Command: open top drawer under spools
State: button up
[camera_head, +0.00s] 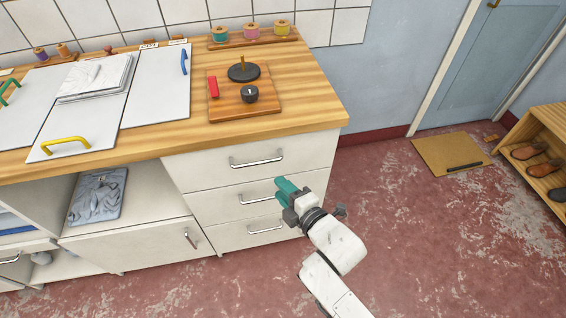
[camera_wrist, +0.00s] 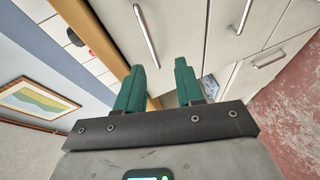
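The top drawer (camera_head: 300,152) is a white front with a metal bar handle (camera_head: 256,160), just below the wooden counter, and it looks shut. In the wrist view its handle (camera_wrist: 146,35) shows ahead of the fingers, nearest the counter edge. Coloured spools (camera_head: 252,31) stand on a wooden rack at the back of the counter above. My gripper (camera_head: 284,184) has teal fingers and is at the right part of the drawer stack, a little below and right of the top handle. In the wrist view my gripper (camera_wrist: 158,72) is open, with an empty gap, apart from the handle.
Below are a middle drawer handle (camera_head: 257,199) and a bottom drawer handle (camera_head: 265,229); both drawers look shut. A wooden board (camera_head: 268,106) with a black knob lies on the counter. Red floor (camera_head: 430,240) is clear to the right, before a doormat (camera_head: 440,158) and shoe rack (camera_head: 548,125).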

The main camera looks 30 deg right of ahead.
aim_at(260, 164)
jog(key=shift+n+t, duration=0.4)
jog(key=shift+n, duration=0.1)
jog(key=w, duration=0.7)
jog(key=w+f, duration=0.1)
jog(key=w, duration=0.2)
jog(key=shift+w+a+b, duration=0.3)
jog(key=shift+w+a, duration=0.05)
jog(key=shift+w, duration=0.05)
jog(key=shift+c, duration=0.5)
grip_shut()
